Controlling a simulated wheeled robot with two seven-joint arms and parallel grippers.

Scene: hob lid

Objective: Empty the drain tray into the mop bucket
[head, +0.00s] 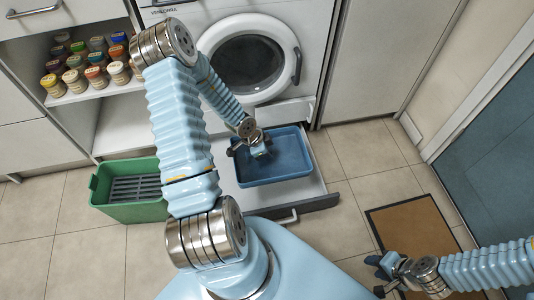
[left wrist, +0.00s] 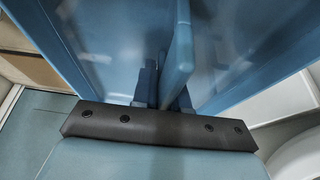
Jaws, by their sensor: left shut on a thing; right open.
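The drain tray (head: 290,168) is a blue, shallow, rectangular tray in the pulled-out drawer under the washing machine. My left gripper (head: 256,150) is over its back-left part. In the left wrist view my left gripper (left wrist: 166,98) is shut on a thin upright blue part of the tray (left wrist: 235,55); which part of the tray it is, I cannot tell. The tray looks level, and no liquid can be made out. The mop bucket (head: 103,203) is green with a grey slatted insert, on the floor left of the drawer. My right gripper (head: 381,276) is open and empty at the lower right.
The drawer (head: 325,200) juts out, with a bar handle at its front. The washing machine (head: 253,20) stands behind it. Jars (head: 95,75) fill a shelf at the upper left. A brown mat (head: 412,225) lies at the right near a blue-grey door (head: 505,170). Tiled floor between is clear.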

